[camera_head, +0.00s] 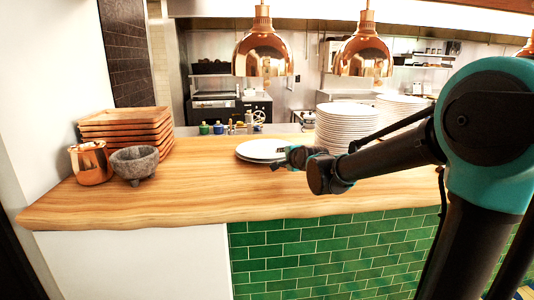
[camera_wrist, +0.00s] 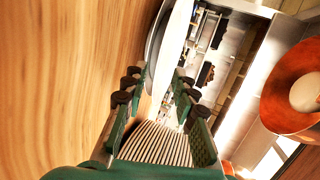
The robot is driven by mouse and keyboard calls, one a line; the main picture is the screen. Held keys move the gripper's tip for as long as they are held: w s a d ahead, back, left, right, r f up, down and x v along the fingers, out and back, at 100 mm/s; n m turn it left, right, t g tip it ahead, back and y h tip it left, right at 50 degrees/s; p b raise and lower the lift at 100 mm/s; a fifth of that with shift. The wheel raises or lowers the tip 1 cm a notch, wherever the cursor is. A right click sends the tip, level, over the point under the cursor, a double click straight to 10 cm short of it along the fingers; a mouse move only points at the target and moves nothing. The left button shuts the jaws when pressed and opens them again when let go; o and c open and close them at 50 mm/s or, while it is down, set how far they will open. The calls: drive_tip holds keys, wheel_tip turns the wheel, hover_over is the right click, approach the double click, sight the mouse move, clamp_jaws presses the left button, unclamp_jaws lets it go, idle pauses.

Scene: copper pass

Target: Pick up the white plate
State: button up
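The white plate (camera_head: 262,149) lies near the middle of the wooden counter, with what looks like another plate or dish under it. My gripper (camera_head: 290,158) is at the plate's right edge, low over the counter. In the wrist view the white plate (camera_wrist: 175,48) shows nearly edge-on, its rim reaching between the two fingers of my gripper (camera_wrist: 160,78). The fingers are apart, with a gap around the rim; I cannot tell whether either finger touches it. A darker rim (camera_wrist: 153,48) shows beside it on the counter side.
A tall plate stack (camera_head: 345,127) stands close to the right behind my gripper, with another stack (camera_head: 402,106) beyond. Wooden trays (camera_head: 125,130), a copper mug (camera_head: 91,163) and a stone bowl (camera_head: 134,164) are at left. Copper lamps (camera_head: 262,50) hang above. The front counter is clear.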

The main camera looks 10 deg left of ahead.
drive_tip(key=shift+x, duration=2.65)
drive_tip(key=shift+d+f, duration=0.1)
clamp_jaws()
